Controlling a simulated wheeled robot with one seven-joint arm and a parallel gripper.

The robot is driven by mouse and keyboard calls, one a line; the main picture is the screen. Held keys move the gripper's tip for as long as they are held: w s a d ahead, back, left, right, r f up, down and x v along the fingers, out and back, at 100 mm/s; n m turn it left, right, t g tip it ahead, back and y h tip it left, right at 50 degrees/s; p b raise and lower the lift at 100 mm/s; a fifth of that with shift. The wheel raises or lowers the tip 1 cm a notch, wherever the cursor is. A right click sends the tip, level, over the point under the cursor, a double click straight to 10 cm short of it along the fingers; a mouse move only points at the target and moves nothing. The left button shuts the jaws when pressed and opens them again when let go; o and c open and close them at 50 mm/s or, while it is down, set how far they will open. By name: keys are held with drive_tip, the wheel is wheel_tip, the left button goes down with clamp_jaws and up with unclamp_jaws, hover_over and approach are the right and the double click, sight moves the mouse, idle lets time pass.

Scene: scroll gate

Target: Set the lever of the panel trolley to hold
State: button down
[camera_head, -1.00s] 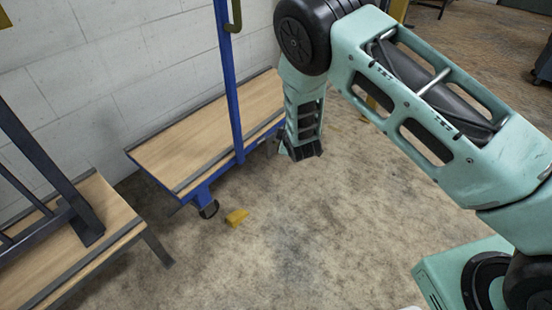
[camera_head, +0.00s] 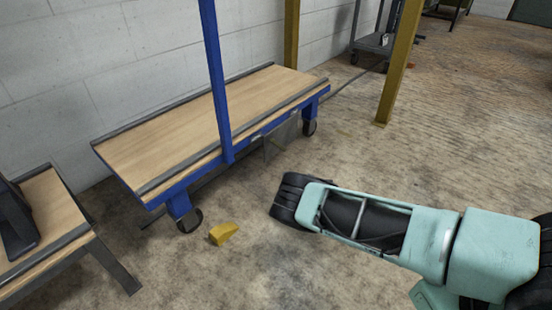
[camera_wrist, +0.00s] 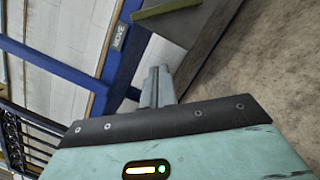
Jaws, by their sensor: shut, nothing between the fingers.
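The panel trolley (camera_head: 190,115) has a blue frame, a wooden deck and an upright blue post (camera_head: 216,80); it stands against the wall in the head view. In the wrist view a blue bar (camera_wrist: 55,62) carries a small label (camera_wrist: 120,36) that seems to read "MOVE". An olive piece (camera_wrist: 165,8) shows at the top edge there; I cannot tell whether it is the lever. My gripper (camera_wrist: 158,72) is shut and empty, its tips near the blue frame; I cannot tell whether they touch. I cannot make out the gripper in the head view.
A yellow wedge (camera_head: 223,233) lies on the floor by the trolley's near wheel (camera_head: 189,220). A second wooden-topped platform (camera_head: 45,215) stands at left. A yellow post (camera_head: 400,65) rises at the right. The floor in front of the trolley is mostly clear.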

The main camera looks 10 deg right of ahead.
sight(278, 145)
drive_tip(key=shift+f, duration=0.2)
drive_tip(key=shift+w+a+r+b, duration=0.3)
drive_tip(key=shift+w+r+b, duration=0.4)
drive_tip(key=shift+w, duration=1.05)
drive_tip(key=shift+w+a+r+b, duration=0.25)
drive_tip(key=shift+w+r+b, duration=0.4)
drive_tip(key=shift+w, duration=1.15)
drive_tip(key=shift+w+a+r+b, duration=0.3)
drive_tip(key=shift+w+r+b, duration=0.35)
drive_tip(key=shift+w, duration=1.1)
drive_tip(key=shift+r, duration=0.15)
drive_tip(key=shift+w+d+r+p, duration=0.1)
drive_tip(key=shift+r+p, duration=0.1)
drive_tip(key=shift+p, duration=0.25)
